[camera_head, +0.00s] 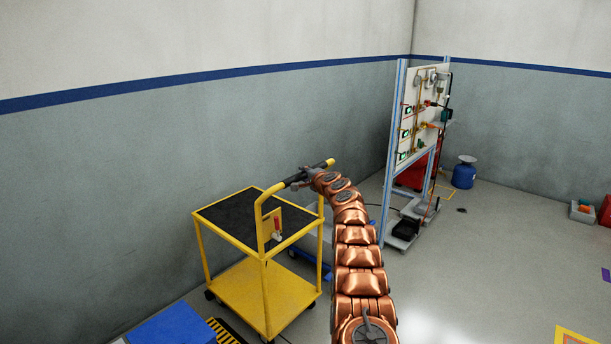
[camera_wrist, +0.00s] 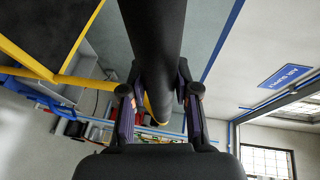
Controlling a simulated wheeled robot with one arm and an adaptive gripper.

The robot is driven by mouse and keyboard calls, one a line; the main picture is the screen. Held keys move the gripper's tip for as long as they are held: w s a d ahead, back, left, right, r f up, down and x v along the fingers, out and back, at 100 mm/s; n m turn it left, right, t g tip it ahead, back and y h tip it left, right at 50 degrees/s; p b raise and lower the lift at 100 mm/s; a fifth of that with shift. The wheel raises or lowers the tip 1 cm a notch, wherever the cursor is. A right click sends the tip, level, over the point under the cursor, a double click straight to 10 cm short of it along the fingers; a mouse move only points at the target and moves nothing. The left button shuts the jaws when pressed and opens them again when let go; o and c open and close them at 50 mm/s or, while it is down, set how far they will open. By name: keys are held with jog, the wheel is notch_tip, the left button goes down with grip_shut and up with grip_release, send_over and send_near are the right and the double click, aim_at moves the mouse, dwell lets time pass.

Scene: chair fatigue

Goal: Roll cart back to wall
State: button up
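The yellow cart (camera_head: 262,292) stands upright on its wheels close to the grey wall (camera_head: 110,190) on the left. It has a dark top mat and a lower yellow shelf. Its raised push handle (camera_head: 328,163) has a black grip, which fills the upper middle of the wrist view (camera_wrist: 155,35). My gripper (camera_head: 303,177) is at this handle, with the copper arm reaching to it from below. In the wrist view my gripper's fingers (camera_wrist: 160,88) lie on both sides of the black grip and appear closed on it. The exact contact is partly hidden.
A panel stand (camera_head: 425,110) with valves and hoses stands right of the cart. A blue box (camera_head: 172,328) and a black-and-yellow striped item (camera_head: 222,330) lie at the cart's near left. A blue container (camera_head: 464,174) stands farther back. The floor at right is mostly clear.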

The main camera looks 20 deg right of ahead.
jog(key=o, duration=0.5)
jog(key=shift+w+a, duration=0.1)
jog(key=shift+c, duration=0.2)
jog(key=shift+r, duration=0.1)
jog(key=shift+s+r, duration=0.1)
jog(key=shift+s, duration=0.25)
jog(key=v, duration=1.1)
dwell(0.4)
jog(key=shift+s, duration=0.15)
dwell(0.4)
